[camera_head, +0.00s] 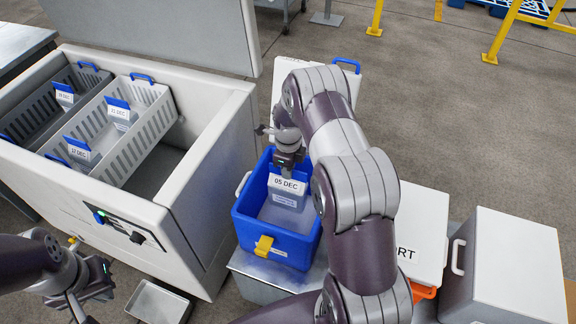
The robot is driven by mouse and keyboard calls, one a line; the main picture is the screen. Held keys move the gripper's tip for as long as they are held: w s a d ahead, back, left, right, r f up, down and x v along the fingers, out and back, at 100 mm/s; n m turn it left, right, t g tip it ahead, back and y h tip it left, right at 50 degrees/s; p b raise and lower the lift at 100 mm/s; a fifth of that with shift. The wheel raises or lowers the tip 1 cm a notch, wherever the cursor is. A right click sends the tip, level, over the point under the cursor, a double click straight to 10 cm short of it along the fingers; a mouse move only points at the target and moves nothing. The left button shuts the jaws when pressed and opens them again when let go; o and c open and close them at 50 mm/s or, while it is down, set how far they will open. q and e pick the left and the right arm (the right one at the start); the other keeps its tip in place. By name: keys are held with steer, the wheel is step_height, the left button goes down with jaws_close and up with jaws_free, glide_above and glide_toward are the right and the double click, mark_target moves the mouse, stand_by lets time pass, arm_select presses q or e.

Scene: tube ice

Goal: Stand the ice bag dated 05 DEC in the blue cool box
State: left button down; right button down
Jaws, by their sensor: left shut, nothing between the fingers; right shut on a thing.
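The ice bag dated 05 DEC (286,198) is upright inside the blue cool box (249,232), its label facing me. My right gripper (288,168) is shut on the top of this bag from above. The bag's lower part is down in the box; I cannot tell whether it touches the floor of the box. My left gripper (82,299) is shut and empty at the lower left, in front of the freezer. My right arm hides part of the box's right side.
The open chest freezer (207,190) at the left holds grey baskets (160,112) with bags labelled with other dates. A small metal tray (158,303) lies below it. White boxes (512,265) stand at the right. Yellow rails (502,35) stand at the back.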

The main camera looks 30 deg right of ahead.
step_height(320, 180, down, 10)
steer(key=b, duration=0.6)
steer(key=shift+r+b, duration=0.2)
steer(key=shift+b, duration=0.1)
steer(key=shift+w+f+b, duration=0.1)
steer(key=shift+f+b, duration=0.2)
steer(key=shift+f, duration=0.7)
steer(key=c, duration=0.7)
jaws_free()
steer(key=shift+c, duration=0.2)
step_height(320, 180, up, 7)
steer(key=p, duration=0.5)
steer(key=shift+r, duration=0.15)
